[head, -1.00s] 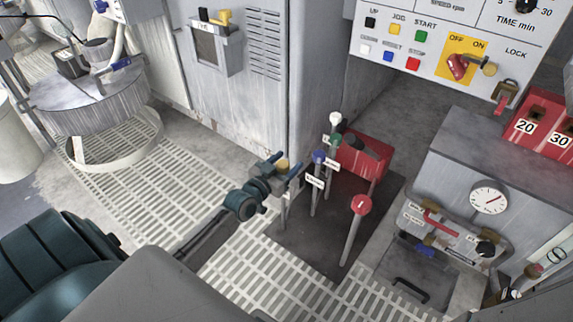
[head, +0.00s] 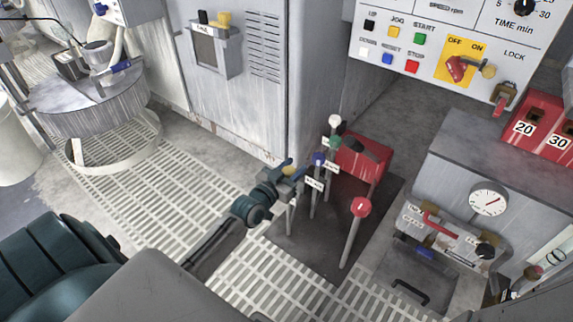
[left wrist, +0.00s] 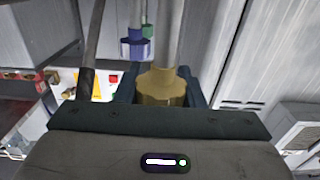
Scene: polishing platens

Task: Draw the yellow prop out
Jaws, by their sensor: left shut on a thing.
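The blue-topped rod (head: 318,158) stands close to the right of the gripper. My right gripper is not in view.
Green-topped (head: 333,142), white-topped (head: 335,119) and red-topped (head: 361,207) rods stand nearby. A red box (head: 372,165) is right behind them. A grey cabinet (head: 235,110) rises behind the gripper. White grating (head: 180,185) covers the floor at left.

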